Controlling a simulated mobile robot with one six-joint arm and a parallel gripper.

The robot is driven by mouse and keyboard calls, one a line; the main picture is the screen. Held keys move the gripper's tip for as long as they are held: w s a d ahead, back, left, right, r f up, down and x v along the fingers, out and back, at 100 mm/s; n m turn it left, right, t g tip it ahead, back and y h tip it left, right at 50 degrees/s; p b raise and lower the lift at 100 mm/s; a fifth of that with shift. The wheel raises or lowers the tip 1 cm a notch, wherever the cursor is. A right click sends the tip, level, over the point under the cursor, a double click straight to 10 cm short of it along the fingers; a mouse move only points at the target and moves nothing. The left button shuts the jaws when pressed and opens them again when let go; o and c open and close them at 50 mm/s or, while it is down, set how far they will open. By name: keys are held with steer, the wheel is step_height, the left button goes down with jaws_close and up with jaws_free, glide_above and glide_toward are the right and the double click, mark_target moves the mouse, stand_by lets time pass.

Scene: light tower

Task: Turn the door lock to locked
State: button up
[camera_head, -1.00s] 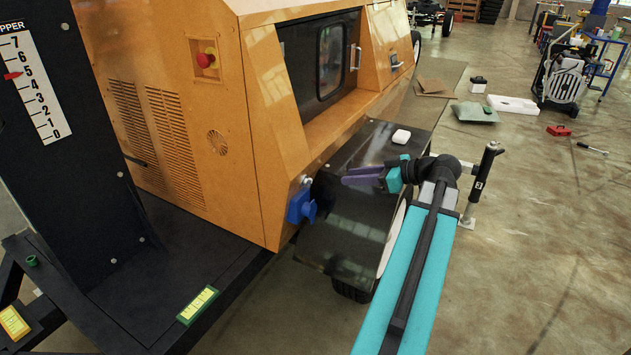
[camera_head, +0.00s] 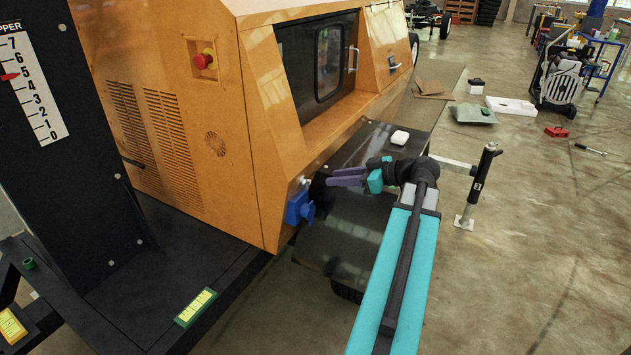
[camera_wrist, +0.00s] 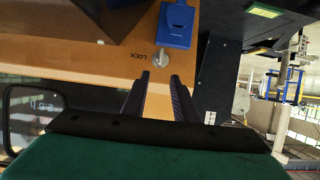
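The door lock (camera_head: 305,182) is a small silvery knob on the orange machine's side, just above a blue socket box (camera_head: 299,207). In the wrist view the lock (camera_wrist: 160,60) is a grey round knob beside an upside-down LOCK label (camera_wrist: 152,50), with the blue box (camera_wrist: 176,27) above it. My gripper (camera_head: 334,178) has purple fingers pointing left at the lock, a short way off. In the wrist view my gripper (camera_wrist: 161,80) is open and empty, with the knob lying beyond and between its fingertips. How the knob is turned is too small to tell.
The orange machine (camera_head: 225,190) has a windowed door (camera_head: 330,60) and a red emergency button (camera_head: 204,60). A black fender (camera_head: 345,225) lies below my gripper, with a white object (camera_head: 400,137) on it. A jack post (camera_head: 478,185) stands at the right.

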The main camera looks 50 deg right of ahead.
mark_target(309, 180)
steer(key=x, duration=0.8)
steer(key=shift+w+a+f+b, duration=0.1)
steer(key=shift+w+f+b, duration=0.05)
steer(key=shift+w+b, duration=0.25)
steer(key=shift+c, duration=0.6)
jaws_close()
